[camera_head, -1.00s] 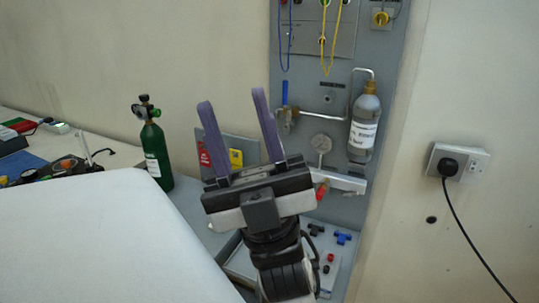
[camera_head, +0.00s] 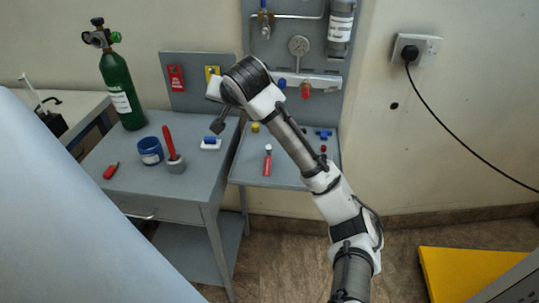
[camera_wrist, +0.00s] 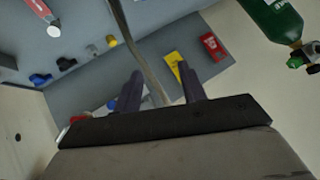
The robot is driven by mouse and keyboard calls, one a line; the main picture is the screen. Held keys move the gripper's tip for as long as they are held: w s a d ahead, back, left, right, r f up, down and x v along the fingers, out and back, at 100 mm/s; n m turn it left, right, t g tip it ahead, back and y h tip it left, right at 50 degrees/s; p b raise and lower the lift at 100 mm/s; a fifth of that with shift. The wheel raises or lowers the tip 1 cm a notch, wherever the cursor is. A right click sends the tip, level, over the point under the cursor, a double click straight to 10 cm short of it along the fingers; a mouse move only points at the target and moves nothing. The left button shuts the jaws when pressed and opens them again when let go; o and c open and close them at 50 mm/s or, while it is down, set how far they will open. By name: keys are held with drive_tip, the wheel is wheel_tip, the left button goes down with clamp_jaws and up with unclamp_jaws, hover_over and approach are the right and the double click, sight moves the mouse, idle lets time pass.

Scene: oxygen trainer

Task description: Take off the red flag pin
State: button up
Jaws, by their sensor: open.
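A flat red tag with white lettering (camera_head: 176,78) is on the small upright grey panel at the back of the bench, left of a yellow tag (camera_head: 212,73). It looks like the red flag; I cannot make out a pin. In the wrist view the red tag (camera_wrist: 211,44) lies beyond my right fingertip, with the yellow tag (camera_wrist: 174,65) nearer the gap between the fingers. My gripper (camera_wrist: 161,84) is open, its purple fingers apart with nothing held. It touches neither tag as far as I can see.
A green cylinder (camera_head: 121,92) stands left of the panel. A blue cup (camera_head: 150,150), a red stick in a grey holder (camera_head: 170,144) and a small red item (camera_head: 109,171) are on the bench. A red tube (camera_head: 267,163) lies on the right shelf.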

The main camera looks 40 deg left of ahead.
drive_tip(key=w+d+f+m+h, duration=0.4)
drive_tip(key=w+d+f+h, duration=0.15)
drive_tip(key=d, duration=0.35)
drive_tip(key=b, duration=0.2)
hover_over(268, 148)
drive_tip(key=s+d, duration=0.1)
drive_tip(key=shift+g+h, duration=0.35)
drive_tip(key=shift+g, duration=0.05)
drive_tip(key=f, duration=0.6)
drive_tip(key=shift+s+d+f, duration=0.2)
drive_tip(key=shift+f, duration=0.05)
drive_tip(key=shift+p+x, duration=0.3)
drive_tip(key=shift+x, duration=2.9)
drive_tip(key=shift+s, duration=0.2)
clamp_jaws()
